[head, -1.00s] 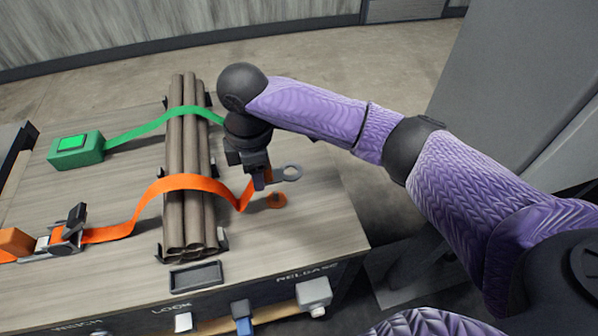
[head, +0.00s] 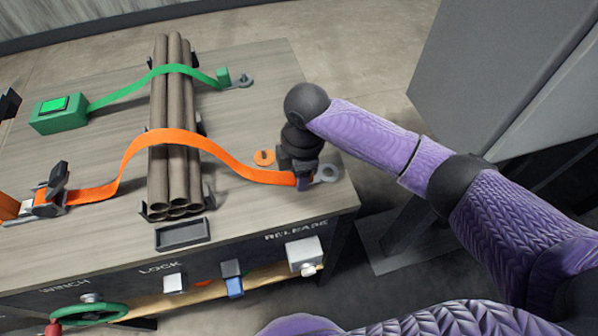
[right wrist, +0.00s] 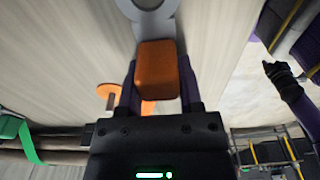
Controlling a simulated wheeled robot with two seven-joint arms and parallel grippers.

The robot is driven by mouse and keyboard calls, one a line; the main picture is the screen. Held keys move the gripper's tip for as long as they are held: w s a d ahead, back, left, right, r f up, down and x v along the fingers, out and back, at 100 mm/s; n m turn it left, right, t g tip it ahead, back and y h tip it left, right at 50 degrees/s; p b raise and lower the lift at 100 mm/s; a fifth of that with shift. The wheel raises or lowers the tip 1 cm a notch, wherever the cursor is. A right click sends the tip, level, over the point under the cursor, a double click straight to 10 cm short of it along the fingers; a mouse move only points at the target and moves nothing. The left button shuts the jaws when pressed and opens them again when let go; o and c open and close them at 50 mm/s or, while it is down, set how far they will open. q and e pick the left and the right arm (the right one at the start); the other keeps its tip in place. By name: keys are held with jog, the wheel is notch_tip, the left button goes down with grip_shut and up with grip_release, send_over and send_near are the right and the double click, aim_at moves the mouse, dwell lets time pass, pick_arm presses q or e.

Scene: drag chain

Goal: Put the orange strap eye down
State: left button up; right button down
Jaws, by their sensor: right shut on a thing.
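The orange strap (head: 225,163) runs from the ratchet on the left, arches over the pipe bundle and ends at my right gripper (head: 305,183). My right gripper is shut on the strap's orange end block (right wrist: 157,70). The grey metal strap eye (head: 328,173) sticks out beyond the fingers, low over the table's right edge area; it also shows in the right wrist view (right wrist: 150,22). I cannot tell whether it touches the table.
The pipe bundle (head: 173,130) stands between brackets. The green strap (head: 130,92) crosses it to a grey eye (head: 241,80). A shallow dark tray (head: 182,235) sits at the front edge. Front controls include the release box (head: 304,254). Bare tabletop surrounds the disc.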

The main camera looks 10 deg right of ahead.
pick_arm(q)
jog(key=shift+w, duration=0.15)
pick_arm(e)
jog(key=shift+c, duration=2)
grip_release()
jog(key=shift+o, duration=0.7)
pick_arm(q)
jog(key=shift+w+d, duration=0.1)
jog(key=shift+w, duration=0.2)
jog(key=shift+d, duration=0.1)
pick_arm(e)
jog(key=shift+r, duration=0.1)
jog(key=r+p, duration=0.2)
jog(key=r, duration=0.1)
jog(key=r+p, duration=0.1)
jog(key=r, duration=0.3)
jog(key=r+p, duration=0.2)
jog(key=r, duration=0.2)
jog(key=shift+d+r+p, duration=0.25)
jog(key=shift+d+p, duration=0.05)
jog(key=shift+d, duration=0.1)
pick_arm(q)
notch_tip(320, 180, up, 5)
jog(key=w+d+t, duration=0.1)
jog(key=w+d, duration=0.1)
jog(key=shift+w+d+r+h, duration=0.15)
jog(key=shift+w+d+h, duration=0.15)
jog(key=shift+d, duration=0.1)
pick_arm(e)
jog(key=shift+r, duration=0.3)
